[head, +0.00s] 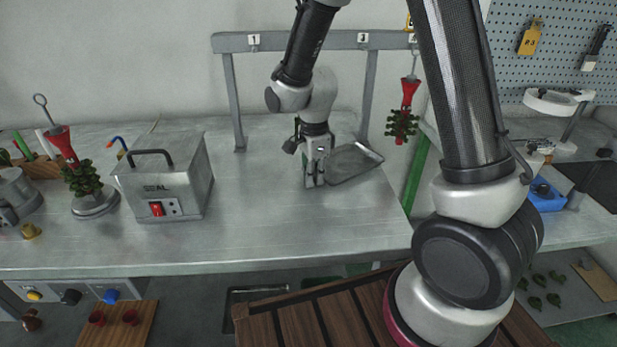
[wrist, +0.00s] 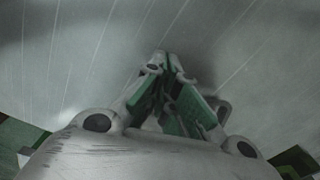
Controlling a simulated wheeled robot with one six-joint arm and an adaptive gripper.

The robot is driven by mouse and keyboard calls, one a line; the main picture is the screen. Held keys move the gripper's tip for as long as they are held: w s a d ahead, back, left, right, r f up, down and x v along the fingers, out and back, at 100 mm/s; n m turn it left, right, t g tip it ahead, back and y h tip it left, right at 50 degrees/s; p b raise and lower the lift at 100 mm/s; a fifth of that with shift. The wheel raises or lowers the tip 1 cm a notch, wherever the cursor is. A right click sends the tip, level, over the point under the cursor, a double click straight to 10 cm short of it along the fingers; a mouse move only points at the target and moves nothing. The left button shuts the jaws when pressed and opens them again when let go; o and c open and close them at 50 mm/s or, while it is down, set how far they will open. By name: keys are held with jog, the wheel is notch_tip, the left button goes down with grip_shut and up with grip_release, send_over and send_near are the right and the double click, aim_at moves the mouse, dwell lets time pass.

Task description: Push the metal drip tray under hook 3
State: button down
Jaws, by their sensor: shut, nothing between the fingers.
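The metal drip tray (head: 358,166) is a shallow grey tray. It lies on the metal table in the head view, below the right part of the hanging rail (head: 335,41). A label that looks like 3 (head: 362,37) is on the rail roughly above the tray; another label reads 1 (head: 254,39), and my arm may cover one between them. My gripper (head: 314,184) is low over the table at the tray's left end, fingers down. I cannot tell whether it touches the tray. In the wrist view the fingertips (wrist: 164,68) meet with nothing between them, and I cannot make out the tray.
A red funnel with a green cluster (head: 404,115) hangs from the rail's right end, right of the tray. A grey metal box (head: 165,180) with a handle stands left; another red and green piece (head: 75,172) is beside it. The table (head: 270,235) is clear in front.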

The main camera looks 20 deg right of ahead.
aim_at(326, 180)
jog(key=shift+d, duration=0.1)
jog(key=d, duration=0.3)
jog(key=shift+w+d, duration=0.15)
jog(key=shift+d, duration=0.05)
jog(key=shift+a, duration=0.1)
